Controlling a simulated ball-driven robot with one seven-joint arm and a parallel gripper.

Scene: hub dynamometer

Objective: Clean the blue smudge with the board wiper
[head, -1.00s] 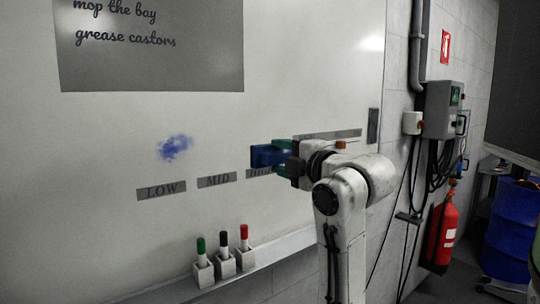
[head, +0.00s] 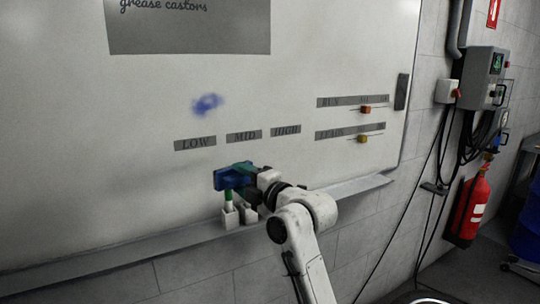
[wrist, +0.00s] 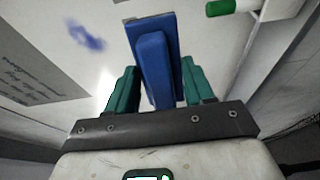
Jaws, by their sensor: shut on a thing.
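The blue smudge (head: 207,103) is on the whiteboard, above the LOW and MID labels; it also shows at upper left in the wrist view (wrist: 87,37). The board wiper (head: 228,178) is blue and lies between the teal fingers of my gripper (head: 246,176), which is shut on it. In the wrist view the wiper (wrist: 153,62) points away from my gripper (wrist: 160,78). The wiper is below and slightly right of the smudge, below the label row and just above the marker holders. I cannot tell whether it touches the board.
Marker holders (head: 230,218) stand on the tray ledge (head: 350,189) under my gripper; a green marker (head: 228,196) shows, the others are hidden. Sliders with red (head: 366,110) and yellow (head: 362,139) knobs are on the board at right. The board around the smudge is clear.

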